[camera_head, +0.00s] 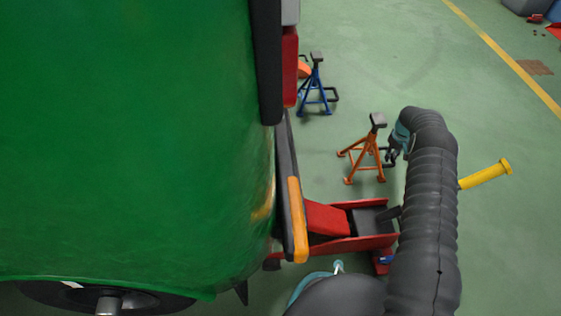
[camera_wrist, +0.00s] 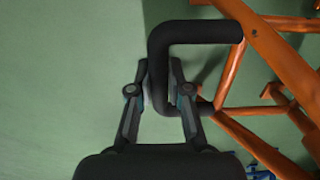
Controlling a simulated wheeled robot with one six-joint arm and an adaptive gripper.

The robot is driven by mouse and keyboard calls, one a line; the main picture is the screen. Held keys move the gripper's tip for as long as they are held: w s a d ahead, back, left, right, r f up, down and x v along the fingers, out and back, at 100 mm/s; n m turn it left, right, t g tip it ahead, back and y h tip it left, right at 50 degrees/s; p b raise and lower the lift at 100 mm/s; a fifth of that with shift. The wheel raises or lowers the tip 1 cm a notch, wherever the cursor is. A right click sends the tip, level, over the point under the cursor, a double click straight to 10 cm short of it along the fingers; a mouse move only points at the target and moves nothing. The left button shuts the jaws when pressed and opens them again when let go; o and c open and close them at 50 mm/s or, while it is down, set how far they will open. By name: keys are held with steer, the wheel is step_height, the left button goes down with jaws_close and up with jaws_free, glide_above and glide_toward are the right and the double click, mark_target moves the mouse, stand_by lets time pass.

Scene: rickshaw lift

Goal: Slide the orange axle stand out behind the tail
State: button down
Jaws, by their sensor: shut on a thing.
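The orange axle stand (camera_head: 364,153) stands upright on the green floor, to the right of the green vehicle's tail (camera_head: 290,180) in the head view. It has a grey saddle on top and a black loop handle on its side. My gripper (camera_head: 391,157) is at the stand's right side, partly hidden by my own arm. In the wrist view my gripper (camera_wrist: 160,80) has its fingers on either side of the black handle (camera_wrist: 158,52) and is shut on it. The orange legs (camera_wrist: 232,75) of the stand fill the right of that view.
A blue axle stand (camera_head: 316,84) stands farther back near the tail. A red trolley jack (camera_head: 345,222) with a yellow handle (camera_head: 486,174) lies in front, partly under the vehicle. Open green floor (camera_head: 430,60) lies behind and right of the orange stand.

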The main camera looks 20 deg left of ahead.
steer(key=shift+w+d, duration=0.5)
steer(key=shift+d, duration=0.4)
steer(key=shift+w+d, duration=0.45)
steer(key=shift+d, duration=0.4)
steer(key=c, duration=1)
jaws_free()
steer(key=shift+o, duration=0.2)
steer(key=shift+a, duration=0.1)
steer(key=shift+r, duration=0.15)
step_height(320, 180, up, 8)
steer(key=p, duration=0.3)
steer(key=shift+r, duration=0.1)
